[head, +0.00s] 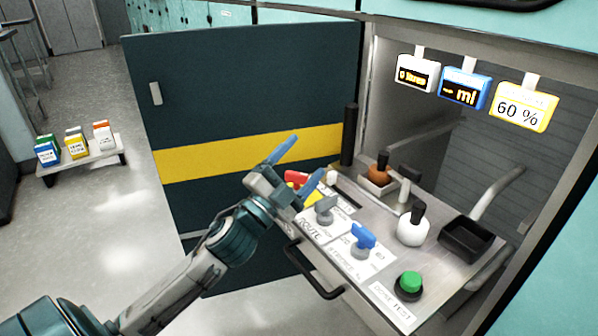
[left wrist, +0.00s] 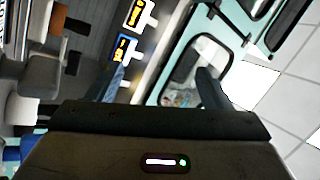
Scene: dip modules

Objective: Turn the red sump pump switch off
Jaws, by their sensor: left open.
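A red switch (head: 297,176) shows at the far left end of the grey panel, next to a yellow part (head: 313,197). My left gripper partly hides both, so I cannot tell how the switch is set. My left gripper (head: 309,156) is open, with its blue-grey fingers spread in front of and above that end of the panel. I cannot tell whether a finger touches the switch. In the left wrist view the fingers (left wrist: 160,82) stand apart with nothing between them; the red switch does not show there. My right gripper is not in view.
The panel also holds a grey knob (head: 325,209), a blue knob (head: 363,237), a green button (head: 411,282), a white jar (head: 412,232) and a black tray (head: 466,240). A black handle (head: 315,275) juts from its front. Displays (head: 465,89) hang above. A dark door (head: 240,100) stands behind.

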